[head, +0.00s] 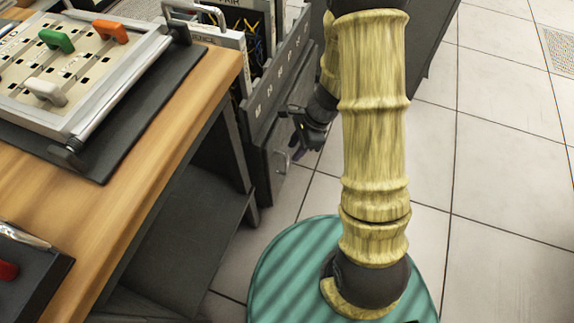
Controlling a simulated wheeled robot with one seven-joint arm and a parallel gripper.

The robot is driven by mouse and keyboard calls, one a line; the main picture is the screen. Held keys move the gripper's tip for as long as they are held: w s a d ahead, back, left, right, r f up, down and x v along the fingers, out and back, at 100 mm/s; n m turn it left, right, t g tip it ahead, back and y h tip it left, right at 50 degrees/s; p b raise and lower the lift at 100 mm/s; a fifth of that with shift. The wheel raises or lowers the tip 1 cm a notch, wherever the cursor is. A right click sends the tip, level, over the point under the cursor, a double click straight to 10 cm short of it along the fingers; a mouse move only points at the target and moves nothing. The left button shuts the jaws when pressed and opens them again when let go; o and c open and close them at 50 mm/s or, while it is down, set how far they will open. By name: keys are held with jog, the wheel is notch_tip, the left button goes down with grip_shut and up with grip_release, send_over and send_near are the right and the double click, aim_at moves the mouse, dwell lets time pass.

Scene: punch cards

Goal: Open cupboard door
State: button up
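The cupboard is a dark grey cabinet in the upper middle of the head view. Its low front door (268,158) carries a small pale metal handle (283,161), and I see no clear gap at its edge. My gripper (299,142) is dark with purplish fingertips. It is in front of this door, near the handle and slightly to its upper right. I cannot tell whether it touches the handle or how far its fingers are apart. My arm hides part of the cabinet's right side.
A wooden table (180,120) with a dark lower shelf (180,240) stands at left, bearing a punch-card board (75,65) with coloured levers. Open electronics with wires (250,42) show above the door. A dark panel (432,35) stands behind my arm. Tiled floor (505,190) at right is clear.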

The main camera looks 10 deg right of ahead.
jog(key=b, duration=0.4)
send_over(287, 172)
jog(key=f, duration=0.6)
jog(key=shift+w+f, duration=0.3)
jog(key=shift+f, duration=0.1)
grip_shut()
